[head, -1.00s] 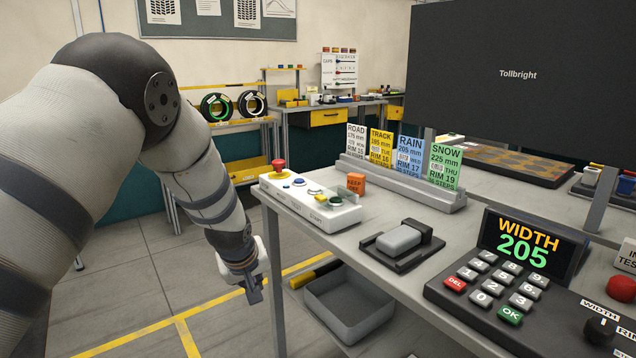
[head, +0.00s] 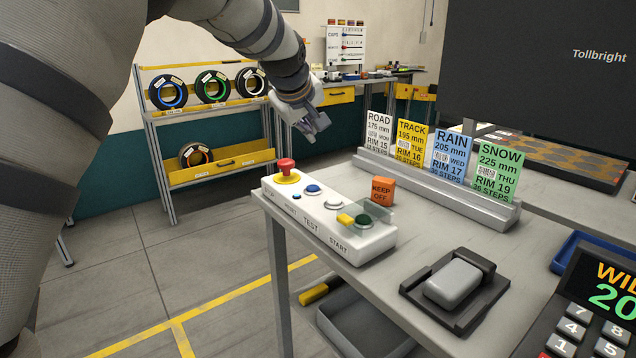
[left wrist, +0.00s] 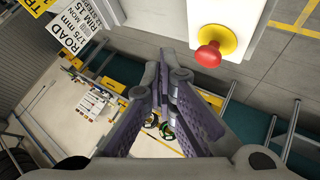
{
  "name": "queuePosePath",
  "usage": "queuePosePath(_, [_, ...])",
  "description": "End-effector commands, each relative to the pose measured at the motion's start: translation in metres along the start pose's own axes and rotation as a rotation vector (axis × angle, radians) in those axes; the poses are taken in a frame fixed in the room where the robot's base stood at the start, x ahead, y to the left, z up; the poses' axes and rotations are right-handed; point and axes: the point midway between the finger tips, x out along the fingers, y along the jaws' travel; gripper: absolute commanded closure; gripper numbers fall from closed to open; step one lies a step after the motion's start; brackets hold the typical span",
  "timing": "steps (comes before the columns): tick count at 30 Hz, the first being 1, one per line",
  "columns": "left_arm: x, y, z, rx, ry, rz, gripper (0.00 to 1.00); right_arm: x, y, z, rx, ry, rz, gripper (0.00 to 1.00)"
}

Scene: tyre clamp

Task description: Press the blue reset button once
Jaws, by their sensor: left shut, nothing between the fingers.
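The white control box (head: 330,225) stands at the near left corner of the table. Its large blue button (head: 312,189) sits between the red mushroom button (head: 286,168) and a grey button (head: 335,203); a smaller blue spot (head: 296,197) is beside it. My left gripper (head: 318,132) is shut and empty. In the head view it hangs above the box, apart from it. In the left wrist view its closed fingers (left wrist: 160,78) are seen near the box's edge (left wrist: 235,18) and the red button (left wrist: 208,54); the blue button is not visible there. My right gripper is not in view.
A clear cover (head: 370,210) surrounds the green button. An orange KEEP OFF block (head: 382,191) stands behind the box. Several upright cards stand in a grey rack (head: 440,190). A black fixture with a grey block (head: 454,284) is at right.

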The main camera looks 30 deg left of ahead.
Motion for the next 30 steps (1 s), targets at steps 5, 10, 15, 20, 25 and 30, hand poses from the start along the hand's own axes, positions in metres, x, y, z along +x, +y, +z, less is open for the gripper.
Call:
queuePosePath(5, [0.001,0.000,0.001,0.001,0.000,-0.001,1.00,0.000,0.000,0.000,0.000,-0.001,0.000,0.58])
queuePosePath(10, [0.008,-0.006,0.006,0.003,-0.002,-0.003,1.00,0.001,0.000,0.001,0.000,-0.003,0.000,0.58])
queuePosePath(15, [0.026,-0.019,0.019,0.003,-0.003,-0.004,1.00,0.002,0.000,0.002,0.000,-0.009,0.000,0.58])
queuePosePath(20, [0.044,-0.032,0.033,0.004,-0.004,-0.006,1.00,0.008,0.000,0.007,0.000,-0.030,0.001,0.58])
queuePosePath(25, [0.056,-0.041,0.041,0.003,-0.003,-0.003,1.00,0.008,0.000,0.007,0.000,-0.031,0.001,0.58])
queuePosePath(30, [0.061,-0.045,0.045,0.003,-0.001,-0.001,1.00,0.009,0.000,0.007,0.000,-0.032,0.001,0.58])
